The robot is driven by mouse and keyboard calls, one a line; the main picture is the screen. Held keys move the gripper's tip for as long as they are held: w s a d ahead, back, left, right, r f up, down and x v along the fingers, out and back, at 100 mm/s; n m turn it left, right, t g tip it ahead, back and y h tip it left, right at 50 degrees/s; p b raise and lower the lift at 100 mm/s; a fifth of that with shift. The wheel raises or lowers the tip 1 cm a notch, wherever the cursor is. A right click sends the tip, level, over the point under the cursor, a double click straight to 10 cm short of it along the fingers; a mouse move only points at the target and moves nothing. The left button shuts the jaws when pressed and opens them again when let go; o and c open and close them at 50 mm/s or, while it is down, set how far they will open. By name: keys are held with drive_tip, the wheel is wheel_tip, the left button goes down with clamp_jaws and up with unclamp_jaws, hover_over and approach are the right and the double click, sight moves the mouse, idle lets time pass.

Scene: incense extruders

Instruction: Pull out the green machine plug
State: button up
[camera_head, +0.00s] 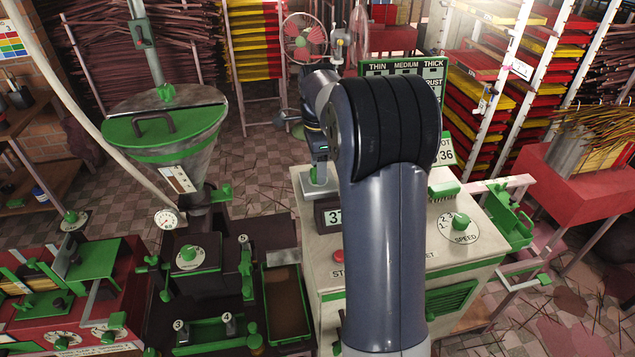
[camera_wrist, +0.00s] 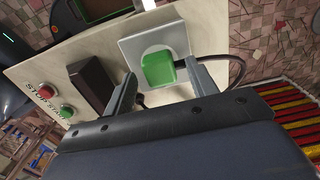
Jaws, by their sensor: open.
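The green plug (camera_wrist: 158,70) sits in a light grey square socket plate (camera_wrist: 133,46) on top of a cream machine cabinet (camera_wrist: 100,58). In the wrist view, the fingers of my gripper (camera_wrist: 161,74) stand apart, one on each side of the plug. The gripper is open. I cannot tell whether either finger touches the plug. A dark cable (camera_wrist: 239,68) curves beside the right finger.
A red stop button (camera_wrist: 46,91), a green start button (camera_wrist: 66,112) and a dark display box (camera_wrist: 91,84) are on the same cabinet. In the head view, a green-lidded hopper (camera_head: 165,125) stands left, with a speed dial (camera_head: 460,222) right of my arm.

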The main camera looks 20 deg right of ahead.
drive_tip(key=shift+f, duration=0.75)
drive_tip(key=shift+r+p, duration=0.1)
drive_tip(key=shift+p, duration=0.2)
idle(0.6)
drive_tip(key=shift+c, duration=0.5)
clamp_jaws()
drive_tip(key=shift+r+p, duration=1.95)
drive_tip(key=shift+r, duration=0.15)
drive_tip(key=shift+r+p, duration=0.35)
drive_tip(key=shift+r, duration=0.55)
